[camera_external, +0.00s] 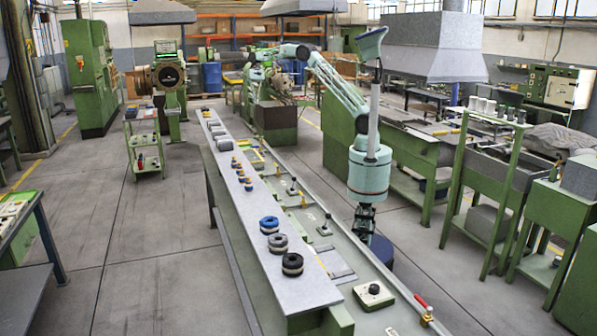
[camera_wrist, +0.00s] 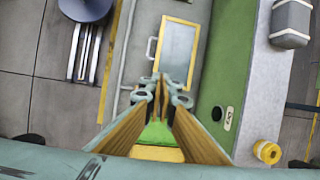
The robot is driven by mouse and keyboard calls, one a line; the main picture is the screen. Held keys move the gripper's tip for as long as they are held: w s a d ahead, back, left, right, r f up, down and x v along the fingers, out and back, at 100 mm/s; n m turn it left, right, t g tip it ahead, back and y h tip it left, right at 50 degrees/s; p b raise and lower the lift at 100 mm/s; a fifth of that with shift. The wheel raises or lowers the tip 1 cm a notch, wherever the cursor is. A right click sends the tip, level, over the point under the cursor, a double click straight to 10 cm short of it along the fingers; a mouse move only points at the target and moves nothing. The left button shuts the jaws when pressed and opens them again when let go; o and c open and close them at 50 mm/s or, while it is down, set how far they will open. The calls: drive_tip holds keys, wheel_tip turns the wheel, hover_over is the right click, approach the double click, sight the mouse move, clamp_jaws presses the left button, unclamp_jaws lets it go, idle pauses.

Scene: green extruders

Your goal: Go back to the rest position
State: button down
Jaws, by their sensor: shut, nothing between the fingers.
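My gripper (camera_wrist: 160,93) points down in the wrist view, its two fingers together with nothing between them. It hangs above the work line, beside a grey panel with a yellow frame (camera_wrist: 177,50), and touches nothing that I can see. In the external view my turquoise arm is raised and reaches left towards the far part of the long bench; its fingers are too small to make out there.
The grey bench (camera_external: 275,283) carries blue, grey and black spools, small yellow-and-dark pieces and grey boxes. A yellow spool (camera_wrist: 267,152) and a grey box (camera_wrist: 291,22) lie right of my gripper in the wrist view.

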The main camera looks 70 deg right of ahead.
drive_tip(key=s+a+r+n+t+h+b, duration=0.15)
drive_tip(key=s+a+r, duration=0.25)
drive_tip(key=s, duration=0.6)
drive_tip(key=s+a+r+n+b, duration=0.15)
drive_tip(key=s+a+r, duration=0.25)
drive_tip(key=s, duration=0.5)
drive_tip(key=s+a+r+n+t+h+b, duration=0.15)
drive_tip(key=s+a+r, duration=0.3)
drive_tip(key=s, duration=0.55)
drive_tip(key=s+a+f+n+b, duration=0.1)
drive_tip(key=s+f, duration=0.3)
drive_tip(key=s, duration=0.7)
drive_tip(key=s+a+f+n+t+b, duration=0.1)
drive_tip(key=s+f, duration=0.3)
drive_tip(key=s, duration=0.8)
drive_tip(key=s+a+f+n+t, duration=0.1)
drive_tip(key=s+f+n, duration=0.2)
drive_tip(key=s, duration=0.8)
drive_tip(key=shift+s+a+f+h+b, duration=0.25)
drive_tip(key=shift+f+h+b, duration=0.15)
drive_tip(key=shift+f, duration=0.55)
